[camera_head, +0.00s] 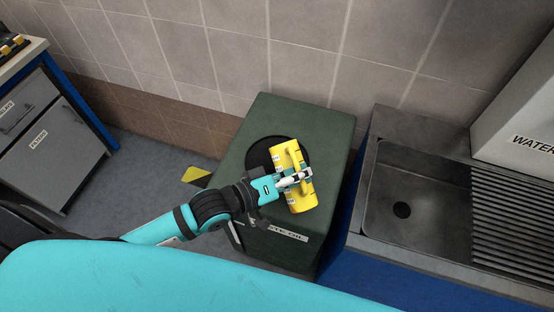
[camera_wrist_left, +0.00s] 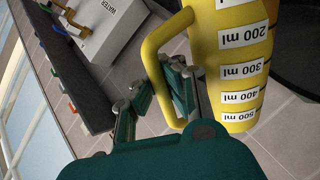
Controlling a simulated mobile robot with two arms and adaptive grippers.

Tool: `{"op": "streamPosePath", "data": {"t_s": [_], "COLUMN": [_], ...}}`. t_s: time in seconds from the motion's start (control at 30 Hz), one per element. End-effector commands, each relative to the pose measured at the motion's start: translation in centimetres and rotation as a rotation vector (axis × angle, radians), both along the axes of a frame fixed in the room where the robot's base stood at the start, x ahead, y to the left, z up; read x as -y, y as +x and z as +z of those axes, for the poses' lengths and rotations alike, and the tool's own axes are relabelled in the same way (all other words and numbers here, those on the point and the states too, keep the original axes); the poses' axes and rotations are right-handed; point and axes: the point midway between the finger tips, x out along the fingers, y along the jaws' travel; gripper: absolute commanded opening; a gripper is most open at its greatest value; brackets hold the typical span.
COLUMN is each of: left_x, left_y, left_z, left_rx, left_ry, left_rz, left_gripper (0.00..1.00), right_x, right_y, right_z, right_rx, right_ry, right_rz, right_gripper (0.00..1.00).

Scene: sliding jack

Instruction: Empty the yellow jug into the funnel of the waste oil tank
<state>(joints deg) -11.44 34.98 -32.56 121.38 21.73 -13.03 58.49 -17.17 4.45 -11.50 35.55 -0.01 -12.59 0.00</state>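The yellow jug (camera_head: 302,200) is over the green waste oil tank (camera_head: 322,124) in the head view, tipped well over from upright. One end overlaps the right side of the dark round funnel (camera_head: 259,150) in the tank's top. My left gripper (camera_head: 297,178) is shut on the jug's handle. In the left wrist view, the gripper's fingers (camera_wrist_left: 160,88) are at the handle, and the jug's side (camera_wrist_left: 228,52) shows millilitre labels. No liquid stream is visible, and the inside of the jug is hidden. My right gripper is in neither view.
A metal sink (camera_head: 420,190) with a ribbed drainboard stands right of the tank. A white box marked WATER (camera_head: 520,115) is beyond it. Grey cabinets (camera_head: 45,135) stand at the left. A tiled wall (camera_head: 220,50) runs behind the tank.

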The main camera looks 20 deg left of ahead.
Motion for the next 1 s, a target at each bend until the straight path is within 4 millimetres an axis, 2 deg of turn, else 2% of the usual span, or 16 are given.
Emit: {"op": "streamPosePath", "data": {"t_s": [0.4,1.0], "left_x": [-0.6,-1.1], "left_y": [-0.5,0.0], "left_z": [0.1,-0.3], "left_rx": [0.004,-0.058], "left_ry": [0.0,-0.054], "left_rz": [0.0,0.003], "left_gripper": [0.0,0.0], "right_x": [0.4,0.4], "right_y": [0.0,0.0], "right_z": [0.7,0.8], "right_rx": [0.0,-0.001], "right_ry": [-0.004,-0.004], "right_rz": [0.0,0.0], "right_gripper": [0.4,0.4]}}
